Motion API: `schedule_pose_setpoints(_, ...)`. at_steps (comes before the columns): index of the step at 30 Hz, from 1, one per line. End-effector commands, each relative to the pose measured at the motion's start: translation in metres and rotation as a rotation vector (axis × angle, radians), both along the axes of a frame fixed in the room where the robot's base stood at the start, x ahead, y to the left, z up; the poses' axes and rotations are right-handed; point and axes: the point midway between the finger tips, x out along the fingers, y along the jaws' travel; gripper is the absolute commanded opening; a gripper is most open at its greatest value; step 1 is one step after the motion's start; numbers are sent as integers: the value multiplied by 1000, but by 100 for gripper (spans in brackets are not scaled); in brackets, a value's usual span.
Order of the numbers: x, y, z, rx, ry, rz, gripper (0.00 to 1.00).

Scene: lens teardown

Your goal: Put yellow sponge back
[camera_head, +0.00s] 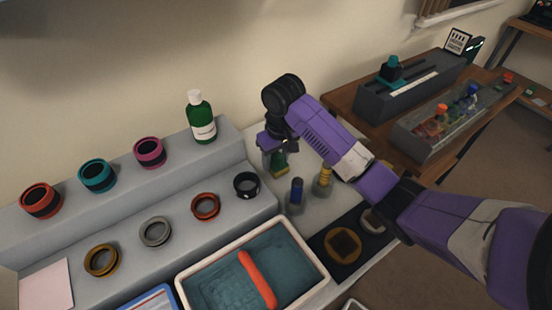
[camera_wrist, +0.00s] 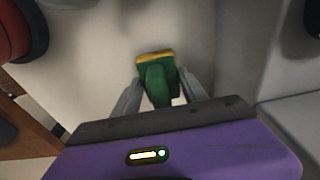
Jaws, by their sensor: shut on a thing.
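My gripper (camera_head: 273,151) points down over the grey table at the back, near the wall, to the right of the stepped rack. It is shut on the yellow sponge, a green-handled piece with a yellow pad (camera_head: 280,172). In the wrist view the green handle (camera_wrist: 157,84) is between the two fingers, with the yellow pad (camera_wrist: 155,56) at its far end. I cannot tell whether the pad touches the table.
A blue-handled tool (camera_head: 296,192) and a yellow-handled tool (camera_head: 323,178) stand upright close by. The grey stepped rack (camera_head: 225,165) holds several rings and a green bottle (camera_head: 201,118). A tray (camera_head: 215,285) of liquid with an orange bar is in front.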

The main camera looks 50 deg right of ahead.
Motion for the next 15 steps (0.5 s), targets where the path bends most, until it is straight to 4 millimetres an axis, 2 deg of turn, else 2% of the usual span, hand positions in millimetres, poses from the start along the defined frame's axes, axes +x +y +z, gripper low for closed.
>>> schedule_pose_setpoints(6,0,0,-2,1,0,0,12)
schedule_pose_setpoints(7,0,0,-2,1,0,0,54)
schedule_pose_setpoints(9,0,0,-2,1,0,0,68)
schedule_pose_setpoints(10,0,0,-2,1,0,0,72)
schedule_pose_setpoints(15,0,0,-2,1,0,0,72)
